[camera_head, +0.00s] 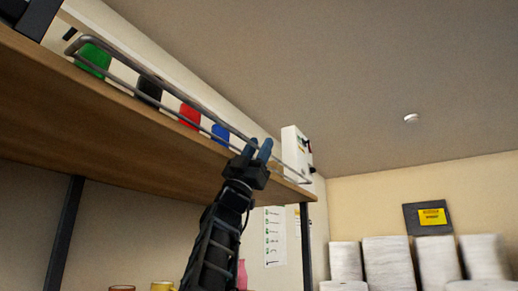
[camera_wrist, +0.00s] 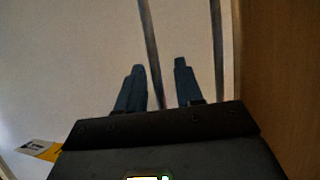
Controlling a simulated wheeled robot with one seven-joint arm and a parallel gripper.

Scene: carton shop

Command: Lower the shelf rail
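The shelf rail (camera_head: 150,77) is a grey metal frame of two bars along the front edge of the high wooden shelf (camera_head: 110,126). It stands up in front of the things on the shelf. My gripper (camera_head: 260,146) is raised to the rail near its right part, fingers pointing up. In the wrist view the two fingers (camera_wrist: 160,66) are apart, and one bar of the rail (camera_wrist: 149,35) runs in the gap between them. The other bar passes to the right of the fingers. I cannot tell whether a finger touches the bar.
Green (camera_head: 95,58), black (camera_head: 149,91), red (camera_head: 190,115) and blue (camera_head: 220,133) items stand behind the rail. A white box (camera_head: 294,150) is at the shelf's right end. White rolls (camera_head: 388,262) stand at the lower right. A dark post (camera_head: 64,235) supports the shelf.

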